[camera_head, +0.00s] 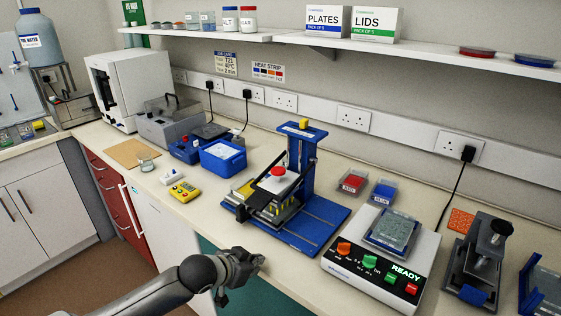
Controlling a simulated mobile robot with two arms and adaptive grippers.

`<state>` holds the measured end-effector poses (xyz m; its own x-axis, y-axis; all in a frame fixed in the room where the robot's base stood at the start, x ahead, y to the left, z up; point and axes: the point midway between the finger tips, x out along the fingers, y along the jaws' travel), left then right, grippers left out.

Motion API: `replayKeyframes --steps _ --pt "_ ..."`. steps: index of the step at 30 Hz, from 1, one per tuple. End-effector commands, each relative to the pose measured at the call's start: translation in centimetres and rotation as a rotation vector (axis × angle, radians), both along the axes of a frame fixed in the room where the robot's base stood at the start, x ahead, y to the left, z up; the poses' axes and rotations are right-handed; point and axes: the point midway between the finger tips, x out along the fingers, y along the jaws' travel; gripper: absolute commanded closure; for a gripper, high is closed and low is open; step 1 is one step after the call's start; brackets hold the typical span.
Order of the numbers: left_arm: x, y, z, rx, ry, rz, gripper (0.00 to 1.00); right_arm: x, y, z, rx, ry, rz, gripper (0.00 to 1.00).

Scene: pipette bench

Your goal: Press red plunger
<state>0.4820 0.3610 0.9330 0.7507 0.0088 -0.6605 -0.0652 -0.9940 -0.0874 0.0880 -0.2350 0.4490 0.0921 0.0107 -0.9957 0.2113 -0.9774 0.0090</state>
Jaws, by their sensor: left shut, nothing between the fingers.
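My left gripper (248,267) is in front of the bench's near edge, below and nearer than the stand. It is shut and empty, and apart from the plunger. My right gripper is not in view.
A white device (350,280) with a READY display, knobs and buttons stands to the right of the stand. A yellow timer (183,192) and a blue box (222,158) are to its left. A dark clamp-like device (455,265) is farther right. A shelf (400,48) runs above the bench.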

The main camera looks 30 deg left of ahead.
Motion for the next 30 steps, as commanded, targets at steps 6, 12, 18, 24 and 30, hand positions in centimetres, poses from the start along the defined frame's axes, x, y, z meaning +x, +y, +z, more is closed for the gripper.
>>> replayKeyframes --steps 6,12,18,24,30 --pt "4.2 3.3 6.5 -0.017 -0.141 0.002 1.00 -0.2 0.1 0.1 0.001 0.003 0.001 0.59" --pt "8.4 6.1 15.8 -0.061 -0.314 -0.010 1.00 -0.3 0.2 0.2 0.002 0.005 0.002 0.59" --pt "10.4 7.2 22.7 -0.101 -0.427 -0.027 1.00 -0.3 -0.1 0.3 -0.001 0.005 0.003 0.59" --pt "10.9 7.4 25.0 -0.119 -0.466 -0.034 1.00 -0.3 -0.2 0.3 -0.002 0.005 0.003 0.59" --pt "10.9 7.4 25.1 -0.119 -0.467 -0.034 1.00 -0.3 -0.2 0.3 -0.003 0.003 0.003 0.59"
